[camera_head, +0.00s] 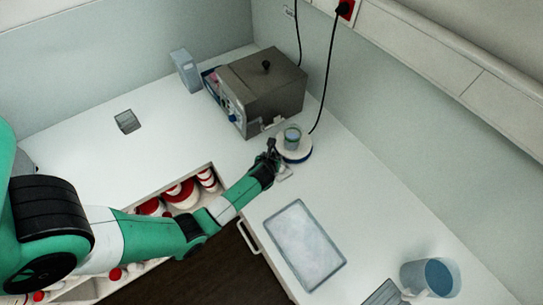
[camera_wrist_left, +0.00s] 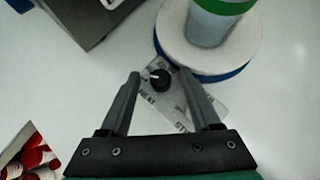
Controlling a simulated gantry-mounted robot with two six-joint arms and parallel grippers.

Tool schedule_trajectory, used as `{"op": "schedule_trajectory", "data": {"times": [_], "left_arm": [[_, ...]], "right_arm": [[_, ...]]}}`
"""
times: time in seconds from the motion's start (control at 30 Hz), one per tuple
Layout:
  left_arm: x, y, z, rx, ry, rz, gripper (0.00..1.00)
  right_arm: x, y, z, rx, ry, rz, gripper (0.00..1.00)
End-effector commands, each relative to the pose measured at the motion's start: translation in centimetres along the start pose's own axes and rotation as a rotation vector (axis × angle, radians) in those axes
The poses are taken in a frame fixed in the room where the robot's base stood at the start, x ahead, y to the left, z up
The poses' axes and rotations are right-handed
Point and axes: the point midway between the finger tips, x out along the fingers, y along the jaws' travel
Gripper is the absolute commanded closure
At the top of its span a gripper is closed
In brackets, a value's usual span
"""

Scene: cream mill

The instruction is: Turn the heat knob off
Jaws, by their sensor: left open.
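The heat knob (camera_wrist_left: 160,79) is a small black dial with a white mark, on a panel printed HEAT and STIR in the left wrist view. The panel belongs to a round white hot plate (camera_wrist_left: 172,28) with a blue lower rim, which also shows in the head view (camera_head: 305,152). A cup with a green band (camera_wrist_left: 222,8) stands on the plate. My left gripper (camera_wrist_left: 165,82) is open, with its fingers on either side of the knob; I cannot tell whether they touch it. In the head view my left gripper (camera_head: 277,163) is at the plate's near side. My right gripper is not in view.
A grey metal box (camera_head: 262,88) with a black lid knob stands behind the plate. A tray (camera_head: 300,245) lies on the counter to the front. A blue-grey bucket (camera_head: 432,277) stands at the lower right. An open drawer (camera_head: 180,195) holds red and white containers. A black cable (camera_head: 328,80) runs to the wall.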

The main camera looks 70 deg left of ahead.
Motion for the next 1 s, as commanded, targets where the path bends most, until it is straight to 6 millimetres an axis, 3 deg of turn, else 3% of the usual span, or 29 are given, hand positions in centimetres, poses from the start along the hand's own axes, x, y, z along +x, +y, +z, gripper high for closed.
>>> {"op": "schedule_trajectory", "data": {"times": [0.23, 0.5, 0.7, 1.0], "left_arm": [[-1.6, -0.1, 0.2, 0.002, -0.001, -0.002, 0.36], [-7.9, -0.1, 0.2, 0.003, -0.001, -0.005, 0.36], [-11.1, -0.1, 0.1, 0.001, -0.001, -0.002, 0.36], [-11.6, 0.0, 0.0, 0.000, 0.000, 0.000, 0.36]], "right_arm": [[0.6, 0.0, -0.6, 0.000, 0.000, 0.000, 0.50], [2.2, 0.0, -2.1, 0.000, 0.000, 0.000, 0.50], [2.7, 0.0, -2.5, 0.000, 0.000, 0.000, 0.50], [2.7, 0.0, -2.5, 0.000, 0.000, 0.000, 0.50]]}}
